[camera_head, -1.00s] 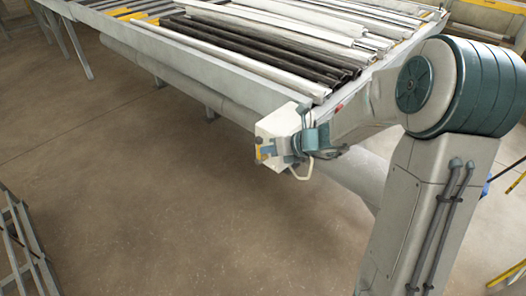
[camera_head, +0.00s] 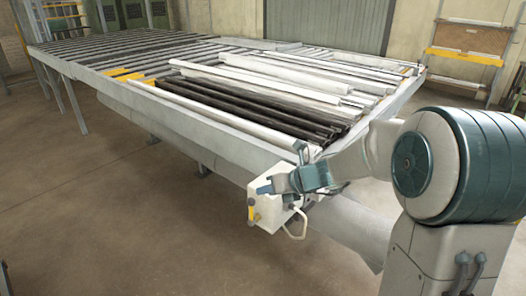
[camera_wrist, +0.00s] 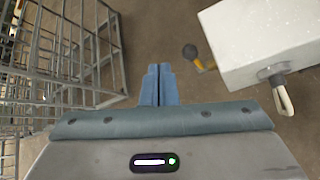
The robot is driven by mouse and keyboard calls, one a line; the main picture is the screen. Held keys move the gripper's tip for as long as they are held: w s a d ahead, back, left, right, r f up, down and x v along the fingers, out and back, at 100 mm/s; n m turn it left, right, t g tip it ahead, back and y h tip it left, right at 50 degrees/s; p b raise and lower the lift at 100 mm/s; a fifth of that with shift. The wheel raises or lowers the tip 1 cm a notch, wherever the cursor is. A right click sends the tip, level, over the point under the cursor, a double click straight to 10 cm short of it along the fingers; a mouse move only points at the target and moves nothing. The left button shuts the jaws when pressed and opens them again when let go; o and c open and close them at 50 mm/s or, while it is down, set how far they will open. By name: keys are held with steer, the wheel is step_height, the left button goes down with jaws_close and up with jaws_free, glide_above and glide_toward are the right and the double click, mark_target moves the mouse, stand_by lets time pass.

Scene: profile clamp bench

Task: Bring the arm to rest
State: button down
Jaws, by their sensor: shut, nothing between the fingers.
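My gripper (camera_head: 265,188) is at the end of my arm, in front of the bench's near corner. In the wrist view, its two blue fingers (camera_wrist: 158,84) are together with nothing between them. In the head view, the gripper overlaps a white box (camera_head: 268,212) with a yellow part and a pale loop handle. The white box also shows at the upper right of the wrist view (camera_wrist: 255,42), to the right of the fingers and apart from them.
A long bench (camera_head: 215,127) carries white and dark profiles (camera_head: 265,108) behind my gripper. In the wrist view, a grey metal wire rack (camera_wrist: 60,50) stands at the left. Bare floor (camera_head: 130,220) lies open at the left of the head view.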

steer(key=s+d+r+n+h, duration=0.1)
steer(key=s+d+n+h, duration=0.3)
steer(key=s+n, duration=0.8)
steer(key=s+d+r+n+g+h, duration=0.1)
steer(key=s+d+n+h, duration=0.4)
steer(key=s+n, duration=0.8)
steer(key=d+n, duration=0.3)
steer(key=n, duration=0.2)
steer(key=shift+s+d+r+n+g+b, duration=0.3)
steer(key=shift+d+n+b, duration=0.05)
steer(key=shift+d+n, duration=0.05)
